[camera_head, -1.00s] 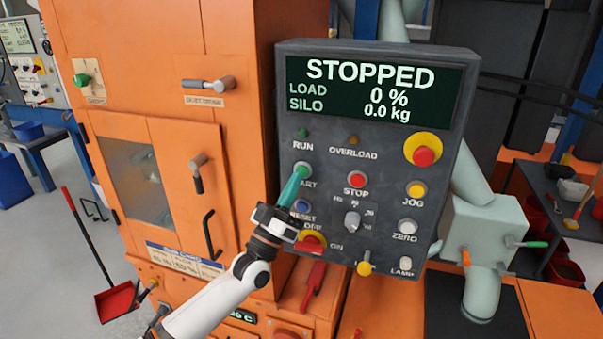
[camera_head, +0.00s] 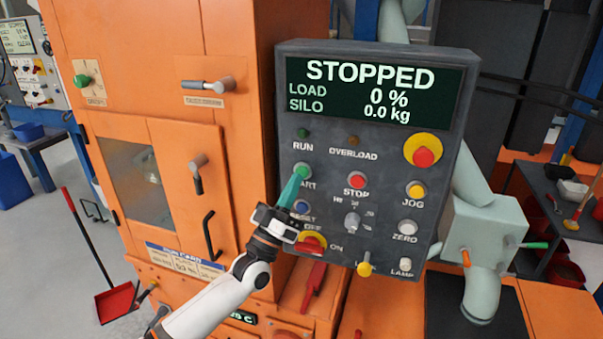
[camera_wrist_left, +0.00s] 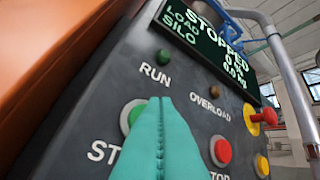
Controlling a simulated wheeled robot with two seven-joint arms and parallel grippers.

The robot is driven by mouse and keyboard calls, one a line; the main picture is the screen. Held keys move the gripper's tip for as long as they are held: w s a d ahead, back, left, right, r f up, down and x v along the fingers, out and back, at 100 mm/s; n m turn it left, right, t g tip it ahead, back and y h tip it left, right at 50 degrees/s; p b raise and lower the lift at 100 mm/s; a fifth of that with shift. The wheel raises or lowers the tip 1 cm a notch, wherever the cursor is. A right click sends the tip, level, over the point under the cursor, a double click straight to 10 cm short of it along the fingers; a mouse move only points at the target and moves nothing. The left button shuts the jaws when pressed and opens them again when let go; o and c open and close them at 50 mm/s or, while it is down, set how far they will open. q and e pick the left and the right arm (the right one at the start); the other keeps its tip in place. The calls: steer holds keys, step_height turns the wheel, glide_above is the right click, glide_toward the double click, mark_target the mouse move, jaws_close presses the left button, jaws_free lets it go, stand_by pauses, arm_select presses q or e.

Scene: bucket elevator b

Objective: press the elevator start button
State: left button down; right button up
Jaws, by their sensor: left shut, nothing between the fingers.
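The green start button (camera_head: 302,171) sits on the left of the dark control panel (camera_head: 330,220), under the RUN lamp (camera_head: 303,133). The display (camera_head: 373,90) reads STOPPED, load 0 %, silo 0.0 kg. My left gripper (camera_head: 299,174) is shut and empty, its teal fingertips at the start button and covering part of its label. In the left wrist view the start button (camera_wrist_left: 129,113) shows partly behind the left edge of the fingers (camera_wrist_left: 160,105). I cannot tell whether the tips touch it. My right gripper is not in view.
The red stop button (camera_head: 356,180) is to the right of the start button. A blue reset button (camera_head: 302,206) and a red-yellow switch (camera_head: 312,241) are below, close to my left gripper. A red emergency knob (camera_head: 424,157) is at the upper right. An orange cabinet (camera_head: 240,130) stands left.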

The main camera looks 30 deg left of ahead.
arm_select(q)
steer(key=shift+w, duration=0.1)
stand_by(0.7)
steer(key=shift+w+a, duration=0.1)
steer(key=shift+w, duration=0.25)
steer(key=shift+w+a+y+b, duration=0.1)
steer(key=shift+w+y+b, duration=0.2)
steer(key=shift+w+b, duration=0.1)
stand_by(0.6)
steer(key=shift+s, duration=0.1)
steer(key=shift+s+d+p, duration=0.2)
steer(key=shift+s+p, duration=0.2)
steer(key=shift+s, duration=0.35)
steer(key=s+p, duration=0.1)
steer(key=s, duration=0.1)
steer(key=s+d+p, duration=0.1)
steer(key=s, duration=0.1)
steer(key=shift+s+d, duration=0.1)
steer(key=shift+s, duration=0.3)
